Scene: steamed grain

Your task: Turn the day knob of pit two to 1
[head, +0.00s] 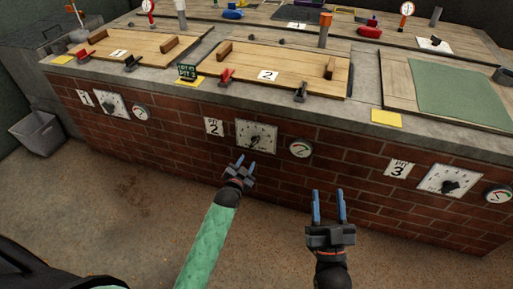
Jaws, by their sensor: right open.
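The pit two dial is a pale square plate (266,130) on the brick front, beside the "PIT 2" sign (213,126). Its dark knob (256,141) sits near the plate's middle. The numbers are too small to read, so I cannot tell the setting. My left gripper (246,161), on the green-sleeved arm, is just below the dial in the picture.
A round gauge (301,148) is right of the dial. Similar dials for pit one (110,103) and pit three (450,180) are on the same wall. Wooden covers (265,70) lie on the counter above. A grey bin (38,132) stands far left. The floor in front is clear.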

